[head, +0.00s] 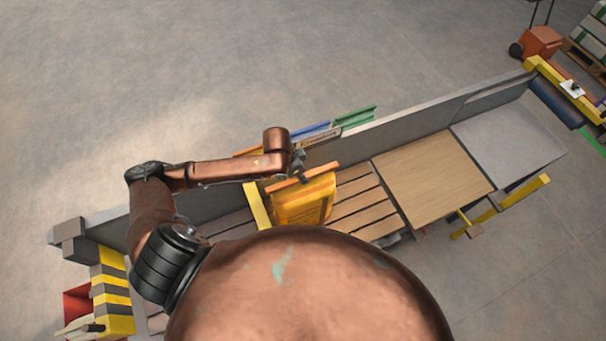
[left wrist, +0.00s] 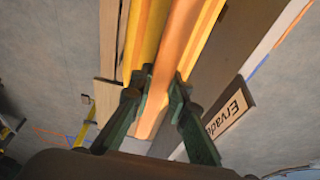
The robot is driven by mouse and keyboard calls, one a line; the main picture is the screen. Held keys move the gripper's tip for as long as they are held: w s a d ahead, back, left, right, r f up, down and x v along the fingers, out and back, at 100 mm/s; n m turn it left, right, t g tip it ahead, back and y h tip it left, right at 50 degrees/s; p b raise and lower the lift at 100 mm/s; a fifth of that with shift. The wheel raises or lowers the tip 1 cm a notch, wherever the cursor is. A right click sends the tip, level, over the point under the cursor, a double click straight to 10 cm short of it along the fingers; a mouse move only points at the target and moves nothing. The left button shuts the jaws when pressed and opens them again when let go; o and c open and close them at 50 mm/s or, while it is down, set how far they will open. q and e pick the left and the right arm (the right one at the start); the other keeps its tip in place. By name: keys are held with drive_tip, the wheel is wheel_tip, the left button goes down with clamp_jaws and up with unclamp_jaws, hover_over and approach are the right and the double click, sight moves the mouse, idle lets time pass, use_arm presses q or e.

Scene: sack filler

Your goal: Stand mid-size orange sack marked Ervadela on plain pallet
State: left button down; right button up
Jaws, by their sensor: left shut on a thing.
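A yellow-orange sack (head: 305,203) with an orange top strip hangs from or stands under my left gripper (head: 299,170) in the head view. In the left wrist view my left gripper (left wrist: 162,88) has its dark green fingers shut on the sack's orange top strip (left wrist: 180,35). No name can be read on the sack. A bare slatted wooden pallet (head: 362,209) lies beside and under the sack. Whether the sack's bottom touches the slats is hidden by my own body. My right gripper is not in view.
A long grey wall (head: 425,118) runs behind the pallet. A plain wooden board (head: 432,180) lies to the right. A yellow bar (head: 257,205) stands left of the sack. Slats right of the sack are clear.

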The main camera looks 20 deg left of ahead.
use_arm(q)
drive_tip(key=shift+w+f, duration=0.15)
drive_tip(key=shift+f, duration=0.25)
drive_tip(key=c, duration=1.8)
unclamp_jaws()
drive_tip(key=shift+o, duration=0.2)
drive_tip(key=shift+s+f, duration=0.2)
drive_tip(key=shift+f, duration=0.05)
drive_tip(key=v, duration=1.2)
drive_tip(key=shift+r, duration=0.15)
drive_tip(key=shift+d, duration=0.15)
